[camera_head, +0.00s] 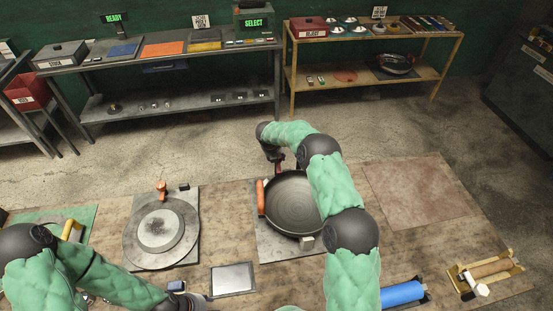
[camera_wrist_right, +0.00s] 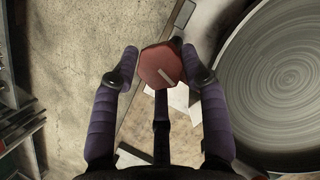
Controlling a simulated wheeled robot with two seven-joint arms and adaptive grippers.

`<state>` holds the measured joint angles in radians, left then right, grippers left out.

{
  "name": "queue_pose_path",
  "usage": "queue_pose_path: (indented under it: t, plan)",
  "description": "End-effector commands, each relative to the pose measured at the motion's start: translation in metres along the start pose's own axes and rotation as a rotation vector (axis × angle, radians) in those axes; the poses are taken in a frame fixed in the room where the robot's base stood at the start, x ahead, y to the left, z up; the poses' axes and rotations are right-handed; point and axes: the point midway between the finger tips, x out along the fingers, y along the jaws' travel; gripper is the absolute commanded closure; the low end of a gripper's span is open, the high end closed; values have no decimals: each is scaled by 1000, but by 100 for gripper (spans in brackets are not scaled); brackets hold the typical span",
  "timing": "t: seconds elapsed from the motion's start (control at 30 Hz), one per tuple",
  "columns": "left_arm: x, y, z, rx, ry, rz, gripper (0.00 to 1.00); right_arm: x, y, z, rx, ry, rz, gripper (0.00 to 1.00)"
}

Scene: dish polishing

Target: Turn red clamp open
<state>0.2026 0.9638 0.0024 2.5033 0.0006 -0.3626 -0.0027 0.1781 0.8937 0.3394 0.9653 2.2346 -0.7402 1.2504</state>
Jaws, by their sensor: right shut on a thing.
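The red clamp shows as a dark red six-sided knob (camera_wrist_right: 161,66) with a pale mark, in the right wrist view. My right gripper (camera_wrist_right: 159,58) has its fingers on both sides of this knob and is shut on it. In the head view, the right gripper (camera_head: 273,156) is at the far edge of a black round pan (camera_head: 293,205), and only a bit of red (camera_head: 279,169) shows beneath it. The pan lies on a grey plate (camera_head: 262,238). My left gripper (camera_head: 190,301) is low at the bottom edge, its fingers unclear.
An orange handle (camera_head: 260,197) stands at the pan's left side. A round turntable (camera_head: 160,232) with an orange clamp (camera_head: 162,190) is further left. A flat grey tray (camera_head: 232,279) and a blue roller (camera_head: 403,293) lie near the front. A brown mat (camera_head: 415,190) at right is bare.

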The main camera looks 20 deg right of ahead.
Motion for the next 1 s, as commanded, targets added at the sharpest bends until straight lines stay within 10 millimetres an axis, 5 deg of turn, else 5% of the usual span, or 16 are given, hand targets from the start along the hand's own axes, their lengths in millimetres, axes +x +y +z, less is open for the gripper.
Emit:
queue_pose_path:
  t: [0.5,1.0]
  plan:
    - [25,-9,-1,0,0,0,60,1,1,3,346,-4,-144,100]
    - [29,-10,-1,0,0,0,60,0,0,4,432,-4,-182,100]
